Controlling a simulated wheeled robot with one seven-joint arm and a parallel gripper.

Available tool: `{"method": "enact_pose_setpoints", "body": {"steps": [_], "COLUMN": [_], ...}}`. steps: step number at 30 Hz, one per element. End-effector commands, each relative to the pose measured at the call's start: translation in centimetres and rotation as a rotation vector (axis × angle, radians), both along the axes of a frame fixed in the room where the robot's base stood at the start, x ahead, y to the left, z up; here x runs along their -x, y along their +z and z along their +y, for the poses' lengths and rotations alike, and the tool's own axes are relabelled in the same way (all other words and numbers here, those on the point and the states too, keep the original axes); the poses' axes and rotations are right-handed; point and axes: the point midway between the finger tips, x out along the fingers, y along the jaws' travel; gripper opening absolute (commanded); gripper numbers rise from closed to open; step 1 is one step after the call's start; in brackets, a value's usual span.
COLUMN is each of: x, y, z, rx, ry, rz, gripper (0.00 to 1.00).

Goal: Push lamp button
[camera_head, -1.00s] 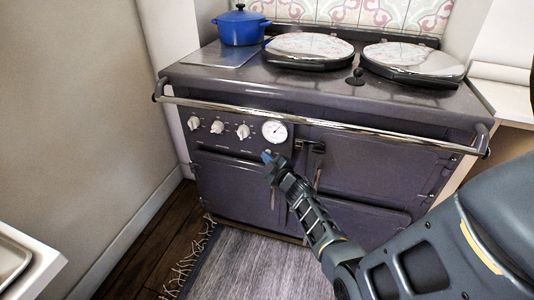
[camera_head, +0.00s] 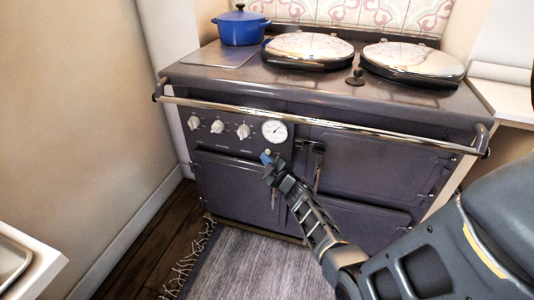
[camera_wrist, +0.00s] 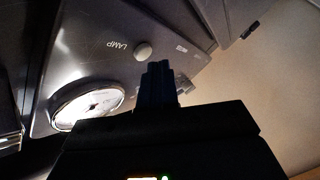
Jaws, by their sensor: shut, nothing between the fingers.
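The lamp button is a small round pale knob (camera_wrist: 143,50) beside the word LAMP on the stove's dark control panel (camera_wrist: 95,65) in the wrist view. In the head view it is a tiny pale spot (camera_head: 268,152) below the dial gauge, just above my fingertips. My gripper (camera_head: 266,157) is shut and empty, pointing at the panel. I cannot tell whether the button is pressed in.
The round dial gauge (camera_head: 274,131) and several white knobs (camera_head: 217,127) sit on the same panel. A chrome rail (camera_head: 330,124) runs across the stove front above my gripper. A blue pot (camera_head: 241,28) stands on top. A grey rug (camera_head: 235,262) lies in front.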

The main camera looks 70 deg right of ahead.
Motion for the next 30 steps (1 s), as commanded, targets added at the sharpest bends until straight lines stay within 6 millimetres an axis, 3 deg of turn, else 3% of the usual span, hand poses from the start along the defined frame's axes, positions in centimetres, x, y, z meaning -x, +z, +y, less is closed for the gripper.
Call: {"method": "enact_pose_setpoints", "body": {"steps": [7, 24, 30], "x": [0.0, 0.4, 0.5], "y": [-0.1, -0.2, 0.0], "z": [0.4, 5.3, 6.0], "rx": [-0.001, 0.001, 0.001], "ry": [0.001, 0.001, 0.001], "rz": [0.001, 0.000, 0.001], "gripper": [0.00, 0.00, 0.00]}}
